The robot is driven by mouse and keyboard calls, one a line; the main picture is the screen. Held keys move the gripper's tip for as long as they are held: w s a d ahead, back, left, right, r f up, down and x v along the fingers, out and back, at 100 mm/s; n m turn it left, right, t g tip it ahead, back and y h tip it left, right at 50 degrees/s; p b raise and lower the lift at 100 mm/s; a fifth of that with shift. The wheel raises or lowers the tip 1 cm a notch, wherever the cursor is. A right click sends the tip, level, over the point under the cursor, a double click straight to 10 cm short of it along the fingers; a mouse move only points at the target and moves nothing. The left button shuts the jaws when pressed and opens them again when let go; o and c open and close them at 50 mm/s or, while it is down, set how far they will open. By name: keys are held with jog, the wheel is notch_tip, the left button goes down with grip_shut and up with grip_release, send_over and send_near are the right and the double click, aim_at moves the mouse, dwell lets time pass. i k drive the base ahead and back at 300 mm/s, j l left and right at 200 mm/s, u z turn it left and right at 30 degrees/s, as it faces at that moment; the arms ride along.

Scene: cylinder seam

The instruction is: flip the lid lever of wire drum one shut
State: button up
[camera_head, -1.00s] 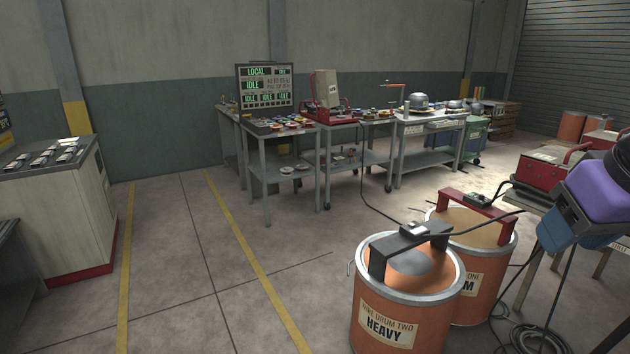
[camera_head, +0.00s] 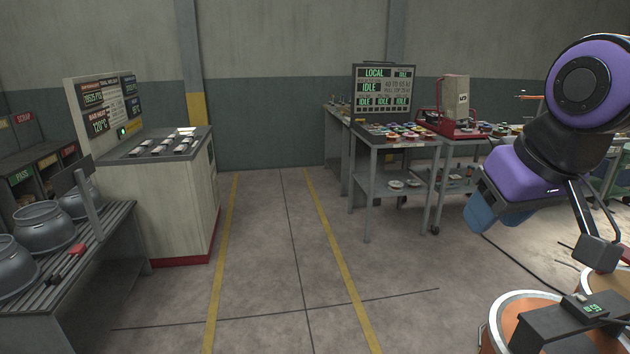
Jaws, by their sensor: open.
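Wire drum one is most likely the orange drum (camera_head: 603,284) cut off at the right edge, behind the nearer drum. Only part of its top shows, and I cannot make out its lid lever. Wire drum two (camera_head: 496,334) is the nearer orange drum at the bottom right, with a pale rim and a dark bracket (camera_head: 540,328) across its top. My purple and blue arm hangs at the right, above the drums. I cannot make out my gripper's fingertips. A dark block on thin rods shows below the arm, and I cannot tell what it is.
A bench with grey pots (camera_head: 45,232) stands at the left, beside a control cabinet (camera_head: 170,205). A work table (camera_head: 398,146) and a display board (camera_head: 384,90) stand at the back. The floor between the yellow lines is clear.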

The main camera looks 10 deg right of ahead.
aim_at(565, 264)
jog(key=i+l+u, duration=0.1)
jog(key=i+u, duration=0.4)
jog(key=i, duration=1.3)
jog(key=i+l+z, duration=0.2)
jog(key=i+z, duration=1)
jog(key=i+j+z, duration=0.3)
jog(key=i+z, duration=0.15)
jog(key=i+l+z, duration=0.15)
jog(key=i+z, duration=0.7)
jog(key=i+j+z, duration=0.25)
jog(key=i+z, duration=0.2)
jog(key=i, duration=0.15)
jog(key=i+j+z, duration=0.4)
jog(key=i+z, duration=0.45)
jog(key=i+j+z, duration=0.15)
jog(key=z, duration=0.25)
jog(key=i+j+z, duration=0.25)
jog(key=i+z, duration=0.2)
jog(key=i+j+z, duration=0.25)
jog(key=z, duration=0.2)
jog(key=j+u, duration=0.25)
jog(key=j, duration=0.4)
jog(key=k, duration=0.05)
